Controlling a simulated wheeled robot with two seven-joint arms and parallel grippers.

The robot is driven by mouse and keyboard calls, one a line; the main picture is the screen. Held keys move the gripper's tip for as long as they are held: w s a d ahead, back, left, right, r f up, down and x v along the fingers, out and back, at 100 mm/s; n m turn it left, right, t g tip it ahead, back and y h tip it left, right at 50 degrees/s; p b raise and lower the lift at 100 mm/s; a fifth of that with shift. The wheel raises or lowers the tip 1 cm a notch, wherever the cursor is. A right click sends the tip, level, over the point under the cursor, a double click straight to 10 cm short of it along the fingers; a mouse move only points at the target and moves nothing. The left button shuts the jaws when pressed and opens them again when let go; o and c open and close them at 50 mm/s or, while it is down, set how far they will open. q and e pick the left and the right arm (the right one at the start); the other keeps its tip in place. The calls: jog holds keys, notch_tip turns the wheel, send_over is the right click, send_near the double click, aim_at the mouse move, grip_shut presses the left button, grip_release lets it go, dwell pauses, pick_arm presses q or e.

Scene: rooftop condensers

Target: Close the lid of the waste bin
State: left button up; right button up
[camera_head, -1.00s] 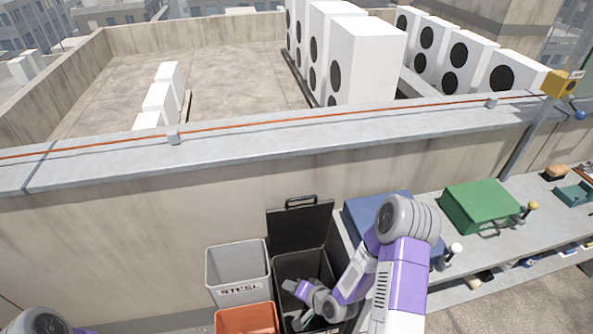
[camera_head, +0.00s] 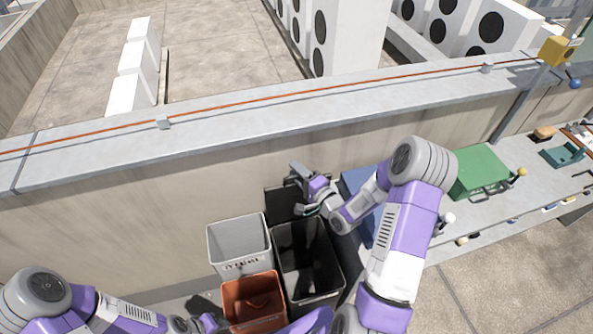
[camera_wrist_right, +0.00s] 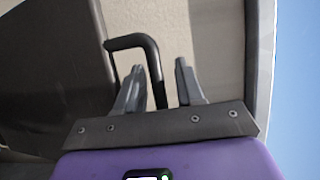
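The waste bin (camera_head: 320,299) is black and stands at the lower middle of the head view, its mouth open. Its dark lid (camera_head: 279,203) stands raised at the back, against the wall side. The lid also fills the left of the wrist view (camera_wrist_right: 50,75), with its black loop handle (camera_wrist_right: 131,41) at the edge. My right gripper (camera_head: 297,188) is at the top of the lid and partly hides it. In the wrist view its fingers (camera_wrist_right: 160,68) are apart, with one side of the handle appearing between them.
A grey bin (camera_head: 238,246) and an orange bin (camera_head: 253,301) stand left of the black one. A workbench (camera_head: 470,215) with a green case (camera_head: 478,172) and a blue case (camera_head: 352,183) is at right. The parapet wall (camera_head: 110,230) rises behind the bins.

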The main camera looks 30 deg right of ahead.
jog(key=shift+w, duration=0.2)
jog(key=shift+c, duration=0.4)
grip_shut()
